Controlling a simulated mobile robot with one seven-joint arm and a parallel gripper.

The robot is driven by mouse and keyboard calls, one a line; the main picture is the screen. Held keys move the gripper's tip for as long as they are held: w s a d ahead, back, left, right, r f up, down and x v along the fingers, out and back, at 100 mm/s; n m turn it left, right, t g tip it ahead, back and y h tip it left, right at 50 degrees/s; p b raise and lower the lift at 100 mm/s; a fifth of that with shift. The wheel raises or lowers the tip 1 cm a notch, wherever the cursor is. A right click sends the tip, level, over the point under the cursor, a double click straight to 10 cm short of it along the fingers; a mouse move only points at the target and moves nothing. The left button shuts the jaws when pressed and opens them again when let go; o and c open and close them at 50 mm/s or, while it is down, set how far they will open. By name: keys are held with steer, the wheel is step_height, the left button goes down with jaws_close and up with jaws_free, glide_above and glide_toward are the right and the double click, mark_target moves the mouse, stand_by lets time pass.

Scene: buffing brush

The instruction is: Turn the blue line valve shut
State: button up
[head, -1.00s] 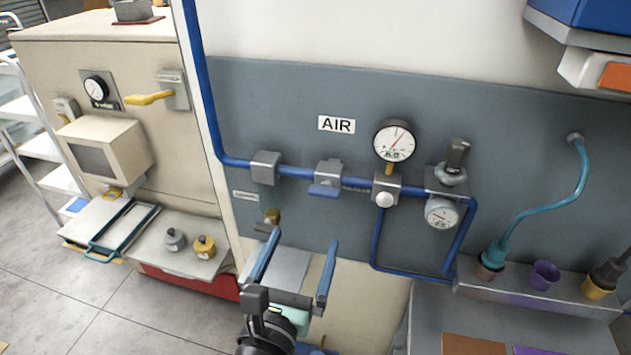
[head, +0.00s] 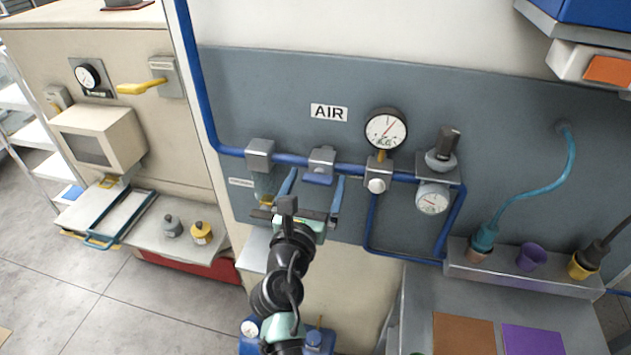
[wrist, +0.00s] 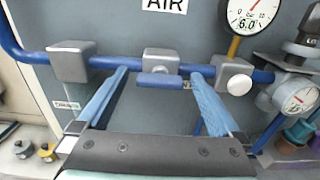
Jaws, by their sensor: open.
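The blue line valve is a grey block (head: 322,160) on the blue air pipe (head: 232,151), under the AIR sign. Its short blue handle (head: 318,179) lies level, in line with the pipe. In the wrist view the handle (wrist: 160,79) is fully visible at the middle. My gripper (head: 315,181) is open and empty, with its two blue fingers pointing at the valve from below. In the wrist view my gripper (wrist: 160,76) has one fingertip to each side of the handle, with a gap at each end. I cannot tell how deep the fingertips reach.
A round gauge (head: 385,129) and a regulator (head: 441,158) sit right of the valve. Another grey block (head: 260,154) sits on the pipe to its left. A holder ledge (head: 520,275) with cups is at lower right. A yellow lever (head: 140,87) is on the cabinet at left.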

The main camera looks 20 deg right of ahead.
steer(key=c, duration=1.3)
steer(key=m+b, duration=0.1)
steer(key=m, duration=0.3)
steer(key=shift+s+d+f+m+b, duration=0.1)
steer(key=shift+f+m+b, duration=0.05)
steer(key=shift+m+b, duration=0.2)
steer(key=m+b, duration=0.2)
steer(key=m, duration=0.2)
steer(key=shift+f+m, duration=0.1)
steer(key=shift+m, duration=0.15)
steer(key=m+b, duration=0.3)
steer(key=m, duration=0.1)
steer(key=shift+f, duration=0.1)
steer(key=shift+m+b, duration=1.3)
steer(key=shift+m, duration=1.1)
